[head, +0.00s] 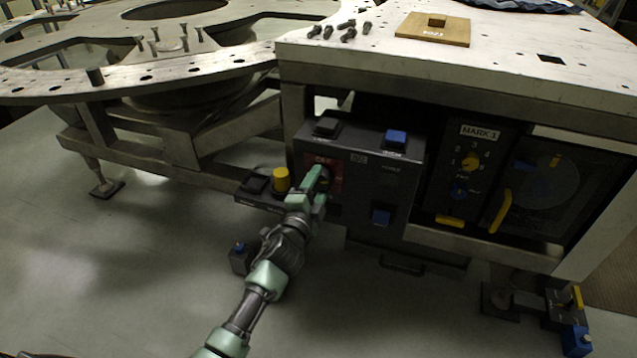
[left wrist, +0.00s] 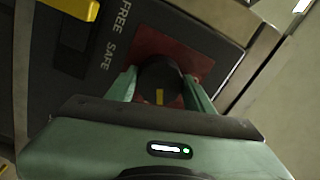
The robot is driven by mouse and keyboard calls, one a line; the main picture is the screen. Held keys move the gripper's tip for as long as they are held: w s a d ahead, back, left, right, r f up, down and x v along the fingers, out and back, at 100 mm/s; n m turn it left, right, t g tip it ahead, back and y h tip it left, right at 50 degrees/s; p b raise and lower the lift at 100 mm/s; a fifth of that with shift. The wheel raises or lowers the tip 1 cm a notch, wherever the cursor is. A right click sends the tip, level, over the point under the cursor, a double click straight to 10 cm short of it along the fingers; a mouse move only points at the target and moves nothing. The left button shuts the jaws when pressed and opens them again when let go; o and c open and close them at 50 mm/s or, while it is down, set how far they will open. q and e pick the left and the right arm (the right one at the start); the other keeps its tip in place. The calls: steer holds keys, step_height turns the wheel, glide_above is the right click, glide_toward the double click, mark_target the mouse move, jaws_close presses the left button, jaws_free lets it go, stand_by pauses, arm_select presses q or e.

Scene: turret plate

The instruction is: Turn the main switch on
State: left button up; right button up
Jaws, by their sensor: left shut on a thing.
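The main switch is a round black knob (left wrist: 160,76) with a yellow mark, set on a red plate (left wrist: 180,42) in the left wrist view. In the head view the red plate (head: 336,177) is on the front of a dark control box (head: 372,185) under the table, and my gripper hides most of the knob. My left gripper (head: 322,178) reaches the knob from the front. In the left wrist view its two green fingers (left wrist: 159,88) are shut on the knob, one on each side. My right gripper is not in view.
A yellow button (head: 281,179) stands close to the left of my gripper. A MARK 1 panel (head: 476,160) with dials and yellow handles is to the right. Bolts and a wooden block (head: 432,30) lie on the tabletop.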

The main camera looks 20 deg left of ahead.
arm_select(q)
steer(key=m, duration=0.5)
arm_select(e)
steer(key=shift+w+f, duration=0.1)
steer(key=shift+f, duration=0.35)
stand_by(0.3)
arm_select(q)
steer(key=o, duration=1.4)
steer(key=shift+s, duration=0.35)
steer(key=s+p, duration=0.1)
steer(key=s, duration=0.6)
steer(key=shift+a, duration=0.1)
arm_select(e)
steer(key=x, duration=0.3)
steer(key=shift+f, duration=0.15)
